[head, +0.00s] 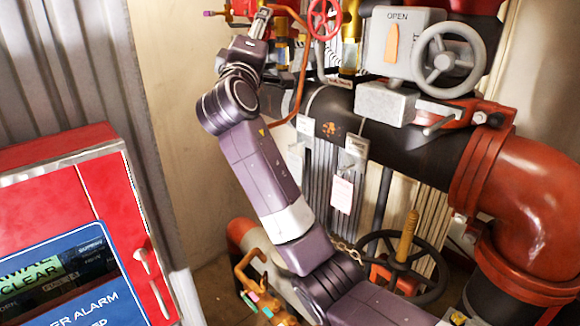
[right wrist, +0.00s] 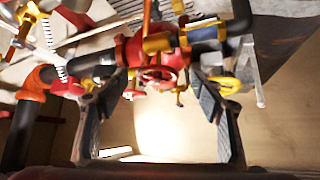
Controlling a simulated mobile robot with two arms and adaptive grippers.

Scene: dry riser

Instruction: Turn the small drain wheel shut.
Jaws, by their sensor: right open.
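In the right wrist view a small red handwheel (right wrist: 160,77) sits on a red valve body with yellow fittings. My right gripper (right wrist: 154,88) is open, its two dark fingers apart on either side of the wheel; no contact shows. In the head view my right gripper (head: 262,22) is at the top, by red and brass fittings that it partly hides. A red spoked wheel (head: 325,17) is to its right, cut by the top edge. I cannot tell whether both views show the same wheel. My left gripper is out of view.
A grey handwheel (head: 448,60) with an OPEN plate (head: 397,43) stands at the upper right. A black handwheel (head: 402,266) is low down. A large red pipe elbow (head: 535,205) fills the right. A red alarm cabinet (head: 60,165) stands at the left.

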